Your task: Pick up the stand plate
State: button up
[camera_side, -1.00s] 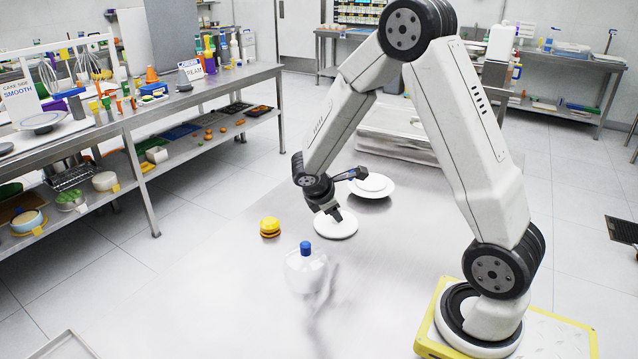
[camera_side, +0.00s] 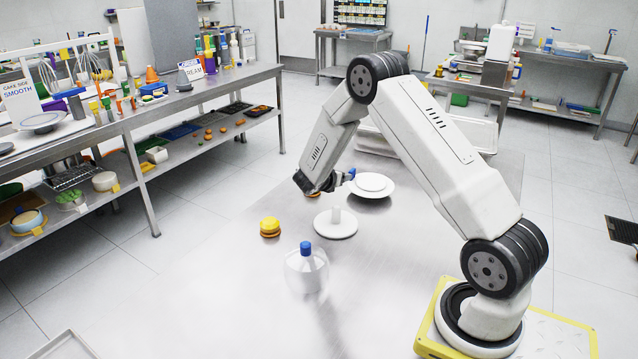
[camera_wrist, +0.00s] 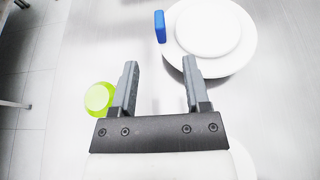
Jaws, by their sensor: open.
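The stand plate appears to be the wide white disc (camera_side: 388,190) with a smaller raised white round on top, lying flat on the steel table beyond the white base. It also shows at the top right of the wrist view (camera_wrist: 246,45). My gripper (camera_wrist: 160,64) is open and empty; its right fingertip is close to the plate's near-left rim in the picture, and I cannot tell its height. In the side view the fingers are mostly hidden by my wrist. A round white base with an upright white post (camera_side: 336,226) stands nearer the side camera.
A small blue block (camera_wrist: 160,27) is beside the plate's left edge. A yellow-green round thing (camera_wrist: 99,98) lies left of my fingers. A yellow-and-brown stack (camera_side: 270,227) and a clear blue-capped bottle (camera_side: 306,270) stand on the table. The table's front middle is clear.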

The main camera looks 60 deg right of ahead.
aim_at(368, 185)
jog(key=shift+x, duration=1.3)
jog(key=shift+x, duration=2.55)
grip_shut()
